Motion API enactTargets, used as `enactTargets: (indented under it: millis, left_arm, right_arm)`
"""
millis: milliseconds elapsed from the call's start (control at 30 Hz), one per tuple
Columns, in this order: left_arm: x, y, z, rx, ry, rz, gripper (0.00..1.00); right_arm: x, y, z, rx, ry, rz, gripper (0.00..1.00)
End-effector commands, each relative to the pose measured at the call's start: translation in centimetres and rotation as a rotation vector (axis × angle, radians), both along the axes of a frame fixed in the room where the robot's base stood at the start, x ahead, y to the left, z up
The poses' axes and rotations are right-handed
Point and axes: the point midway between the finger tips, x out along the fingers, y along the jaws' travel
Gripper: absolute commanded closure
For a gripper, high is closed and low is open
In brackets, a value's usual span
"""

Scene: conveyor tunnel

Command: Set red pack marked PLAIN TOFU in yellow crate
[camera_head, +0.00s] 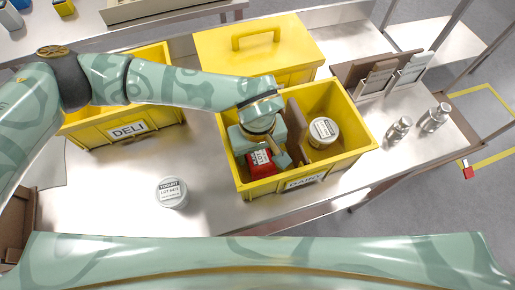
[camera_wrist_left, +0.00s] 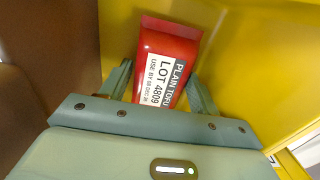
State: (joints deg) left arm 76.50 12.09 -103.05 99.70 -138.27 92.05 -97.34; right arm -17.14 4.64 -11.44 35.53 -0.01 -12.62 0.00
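The red pack (camera_wrist_left: 170,42) marked PLAIN TOFU is between the fingers of my left gripper (camera_wrist_left: 160,78), which look shut on its sides. In the head view the red pack (camera_head: 262,161) is inside the yellow crate (camera_head: 349,160), near its front left corner. My left gripper (camera_head: 262,156) reaches down into the crate from above. The crate's front label is partly readable and looks like DAIRY. The pack's lower end is hidden in the wrist view, and I cannot tell whether it touches the crate floor. My right gripper is not in view.
A brown divider (camera_head: 297,126) splits the crate; a round tub (camera_head: 323,132) stands right of it. A yellow DELI crate (camera_head: 160,111) is at left. Another tub (camera_head: 172,192) stands on the table. A yellow lidded box (camera_head: 255,55) is behind; two metal jars (camera_head: 399,129) are at right.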

Motion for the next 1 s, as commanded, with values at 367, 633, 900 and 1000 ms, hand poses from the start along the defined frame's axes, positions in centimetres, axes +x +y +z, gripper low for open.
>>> enactTargets:
  millis: [367, 633, 900, 1000]
  left_arm:
    - [0.1, 0.0, 3.8, -0.002, -0.005, -0.001, 0.38]
    - [0.1, 0.0, 9.9, -0.001, -0.004, -0.001, 0.38]
    - [0.0, 0.0, 12.3, 0.0, 0.0, 0.0, 0.38]
    - [0.0, 0.0, 12.4, 0.001, 0.001, 0.0, 0.38]
  right_arm:
    - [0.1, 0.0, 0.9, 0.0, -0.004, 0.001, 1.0]
    - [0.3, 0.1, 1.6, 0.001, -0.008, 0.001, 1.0]
    - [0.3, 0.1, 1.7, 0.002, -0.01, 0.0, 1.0]
    - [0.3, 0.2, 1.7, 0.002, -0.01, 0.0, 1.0]
